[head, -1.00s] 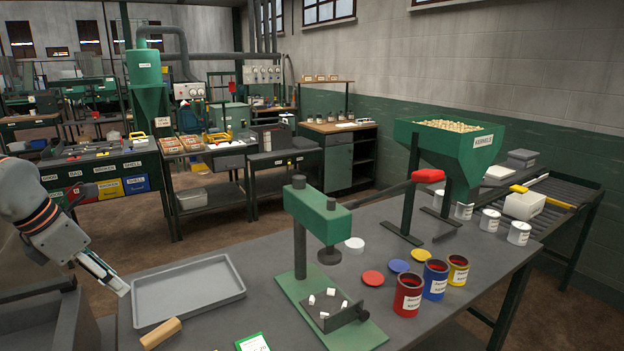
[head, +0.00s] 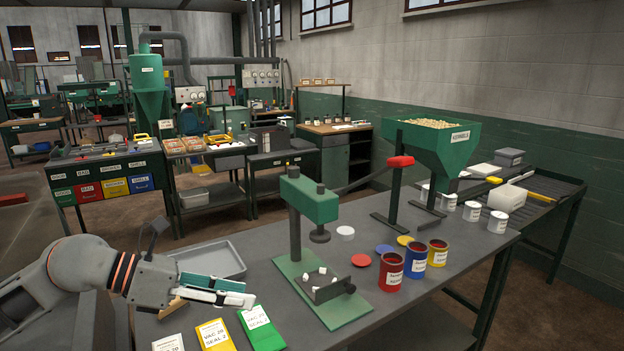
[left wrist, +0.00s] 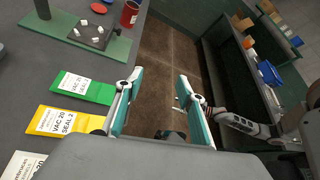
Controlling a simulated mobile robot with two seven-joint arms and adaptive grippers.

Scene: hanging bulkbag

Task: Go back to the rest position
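My left gripper (head: 236,294) is above the near edge of the workbench (head: 400,240), in front of the grey tray (head: 212,258) and beside the green packet (head: 262,326) in the picture. In the left wrist view my left gripper (left wrist: 160,105) has its two fingers apart, with nothing between them but floor behind. An arm of mine with a dark and white wrist (left wrist: 240,124) shows at the right of that view, probably the right one. Its fingers are partly hidden behind a left finger, so their state is unclear. My right gripper is not in the head view.
Yellow (head: 215,335) and white packets (head: 168,343) lie at the bench's near edge. A green press (head: 312,200) stands mid-bench. Red (head: 391,272), blue (head: 416,261) and yellow cans (head: 438,253) stand right of it. A kernel hopper (head: 440,145) stands behind. Floor shows left of the bench.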

